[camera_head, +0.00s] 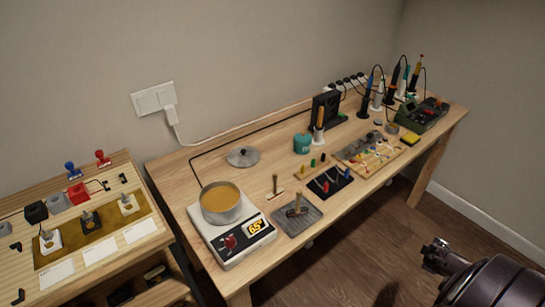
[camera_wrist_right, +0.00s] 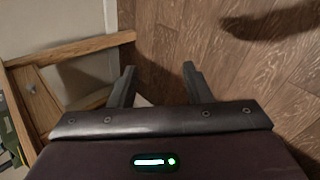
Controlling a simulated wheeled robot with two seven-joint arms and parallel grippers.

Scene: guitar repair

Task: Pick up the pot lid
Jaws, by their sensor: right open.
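The pot lid (camera_head: 243,157) is a round grey metal disc with a dark knob. It lies flat on the wooden workbench (camera_head: 176,172), behind the pot. The pot (camera_head: 221,203) is open, holds an amber-brown content and stands on a white hot plate (camera_head: 233,243) with a lit display. My right gripper (camera_head: 436,252) is at the lower right in the head view, over the floor and well away from the lid. In the right wrist view its two fingers (camera_wrist_right: 158,88) are apart with nothing between them. My left gripper is not in view.
A teal container (camera_head: 302,143), a black stand (camera_head: 326,112) and tool mats (camera_head: 331,182) lie right of the lid. Soldering tools crowd the far right end. A cable runs behind the lid. A second bench (camera_head: 146,222) stands at left. Bench surface around the lid is clear.

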